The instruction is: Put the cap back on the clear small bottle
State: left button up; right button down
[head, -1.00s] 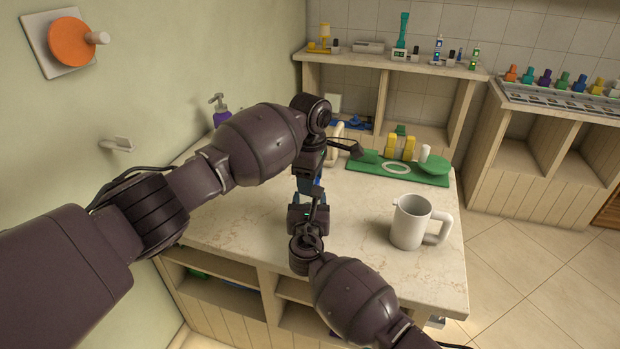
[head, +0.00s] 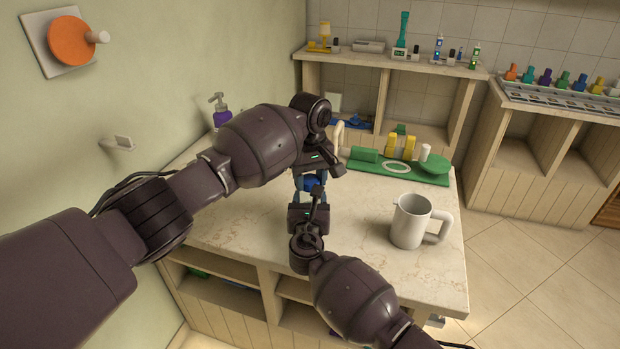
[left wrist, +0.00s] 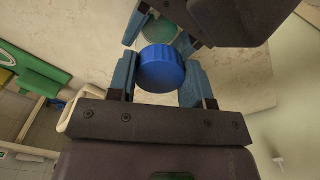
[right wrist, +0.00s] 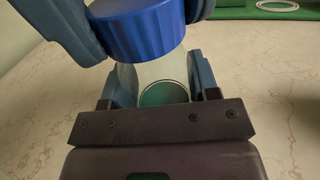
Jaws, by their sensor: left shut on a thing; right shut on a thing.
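The blue ridged cap (left wrist: 161,68) is between the fingers of my left gripper (left wrist: 155,85), which is shut on it. The cap also shows in the right wrist view (right wrist: 138,32), and as a small blue patch in the head view (head: 312,185). My right gripper (right wrist: 155,80) is shut on the clear small bottle (right wrist: 150,72), which has a teal disc-like part inside. The teal part shows beyond the cap in the left wrist view. The cap is at the bottle's upper end, slightly tilted in the right wrist view. I cannot tell whether they touch.
A white mug (head: 410,222) stands on the counter (head: 370,272) right of my grippers. A green tray (head: 437,178) with yellow and green items lies behind. A purple pump bottle (head: 221,117) stands by the wall. The counter between mug and grippers is clear.

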pick_arm(q)
jog(key=m, duration=0.4)
jog(key=shift+w, duration=0.1)
pick_arm(e)
jog(key=shift+a, duration=0.1)
pick_arm(q)
jog(key=m, duration=0.4)
jog(key=shift+m, duration=0.3)
jog(key=m, duration=1.9)
jog(key=shift+m, duration=0.3)
jog(key=m, duration=0.3)
jog(key=shift+m, duration=0.3)
jog(key=o, duration=1.1)
